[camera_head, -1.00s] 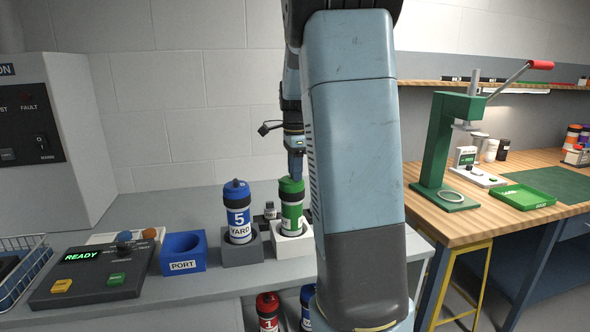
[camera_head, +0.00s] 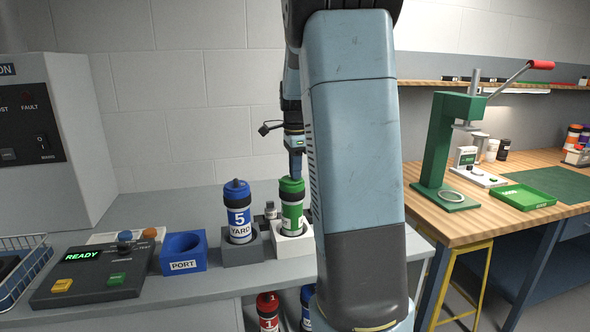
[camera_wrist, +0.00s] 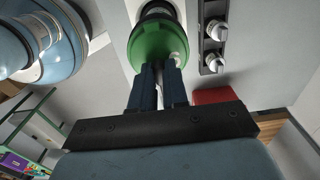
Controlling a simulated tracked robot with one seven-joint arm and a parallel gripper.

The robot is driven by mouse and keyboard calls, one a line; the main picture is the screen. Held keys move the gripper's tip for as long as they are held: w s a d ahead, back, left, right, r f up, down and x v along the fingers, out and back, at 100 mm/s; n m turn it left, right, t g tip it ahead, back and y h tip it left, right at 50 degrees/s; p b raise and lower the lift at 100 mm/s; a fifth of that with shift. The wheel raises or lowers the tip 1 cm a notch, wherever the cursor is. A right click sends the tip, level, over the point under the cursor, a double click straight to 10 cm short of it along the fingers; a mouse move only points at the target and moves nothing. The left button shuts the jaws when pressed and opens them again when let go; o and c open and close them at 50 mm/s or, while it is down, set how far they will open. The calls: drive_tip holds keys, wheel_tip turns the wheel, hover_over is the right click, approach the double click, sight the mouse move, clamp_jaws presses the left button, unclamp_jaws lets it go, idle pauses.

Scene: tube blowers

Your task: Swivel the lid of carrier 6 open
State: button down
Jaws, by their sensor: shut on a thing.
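A green carrier (camera_head: 291,214) stands upright in a white holder block (camera_head: 307,242) on the grey bench. Its number is too small to read; it is probably carrier 6. Its round green lid (camera_wrist: 160,40) fills the upper middle of the wrist view and looks seated on the body. My gripper (camera_head: 296,174) comes down from above onto the top of this carrier. In the wrist view my gripper's two dark blue fingers (camera_wrist: 159,72) are close together at the lid's near edge, shut on it. The exact contact is hidden by the fingers.
A blue carrier marked 5 (camera_head: 238,217) stands just left in a grey block. A blue PORT block (camera_head: 184,252) and a READY console (camera_head: 92,275) lie further left. Small silver fittings (camera_wrist: 215,31) sit close beside the lid. Wooden bench (camera_head: 470,225) at right.

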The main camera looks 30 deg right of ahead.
drive_tip(key=shift+w+n, duration=0.15)
drive_tip(key=shift+n, duration=0.15)
drive_tip(key=n, duration=0.1)
drive_tip(key=w+n, duration=0.1)
drive_tip(key=shift+d+n, duration=0.15)
drive_tip(key=shift+n, duration=0.25)
drive_tip(key=n, duration=0.1)
drive_tip(key=w+n, duration=0.1)
drive_tip(key=n, duration=0.1)
drive_tip(key=shift+w+n, duration=0.25)
drive_tip(key=shift+n, duration=0.05)
drive_tip(key=n, duration=0.1)
drive_tip(key=w+a+n, duration=0.1)
drive_tip(key=n, duration=0.1)
drive_tip(key=shift+w+n, duration=0.15)
drive_tip(key=shift+n, duration=0.15)
drive_tip(key=shift+w+a+n, duration=0.25)
drive_tip(key=shift+a+n, duration=0.7)
drive_tip(key=shift+n, duration=1.65)
drive_tip(key=shift+w+a+n, duration=0.2)
drive_tip(key=shift+a+n, duration=0.75)
drive_tip(key=shift+n, duration=1.65)
drive_tip(key=shift+w+a+n, duration=0.25)
drive_tip(key=shift+a+n, duration=0.7)
drive_tip(key=shift+n, duration=1.65)
